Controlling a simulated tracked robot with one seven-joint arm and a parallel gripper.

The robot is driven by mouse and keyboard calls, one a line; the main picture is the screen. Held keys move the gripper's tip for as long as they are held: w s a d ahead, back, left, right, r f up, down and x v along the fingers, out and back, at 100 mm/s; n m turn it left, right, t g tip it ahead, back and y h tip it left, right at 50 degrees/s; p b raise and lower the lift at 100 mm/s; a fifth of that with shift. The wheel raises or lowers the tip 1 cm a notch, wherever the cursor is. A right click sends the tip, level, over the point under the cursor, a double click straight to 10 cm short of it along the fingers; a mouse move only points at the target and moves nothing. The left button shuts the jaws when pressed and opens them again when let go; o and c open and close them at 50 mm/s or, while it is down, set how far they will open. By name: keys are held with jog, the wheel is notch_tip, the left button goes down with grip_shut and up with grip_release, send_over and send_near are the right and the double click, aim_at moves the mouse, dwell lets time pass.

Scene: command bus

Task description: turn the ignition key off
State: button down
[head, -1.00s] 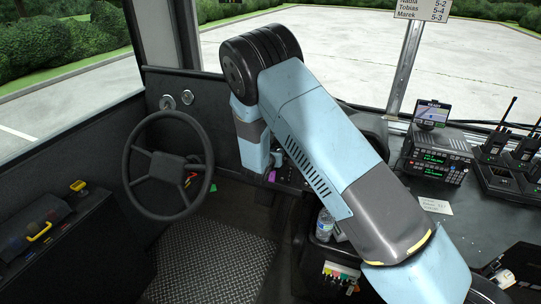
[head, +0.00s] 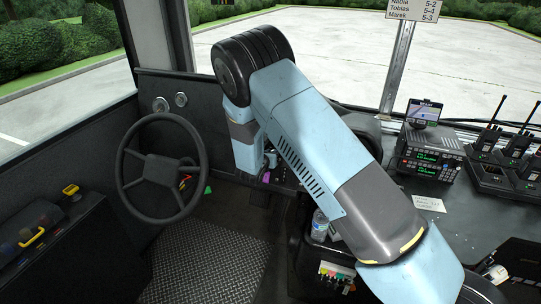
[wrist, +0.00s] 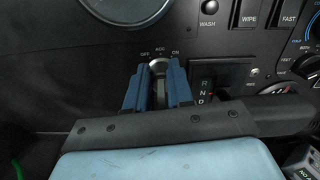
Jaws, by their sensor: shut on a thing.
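In the wrist view, the ignition switch (wrist: 158,65) is a round silver lock on the dark dash, with OFF, ACC and ON marked in an arc above it. My gripper (wrist: 158,74) has its two blue fingers at the lock, one on each side, shut on the ignition key between them. The key is mostly hidden by the fingers, and I cannot tell which mark it points to. In the head view, my arm hides the switch, the key and most of the gripper.
Beside the switch are a gear selector panel (wrist: 222,80), WIPE (wrist: 251,14) and FAST (wrist: 289,13) switches, and a round gauge (wrist: 125,5) above. The steering wheel (head: 160,186) stands left of my arm. A radio (head: 430,154) and handsets (head: 518,145) sit at right.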

jog(key=shift+r, duration=0.15)
jog(key=c, duration=1.2)
grip_release()
jog(key=shift+c, duration=0.2)
jog(key=shift+s, duration=0.15)
jog(key=v, duration=1.3)
jog(key=shift+s+a, duration=0.2)
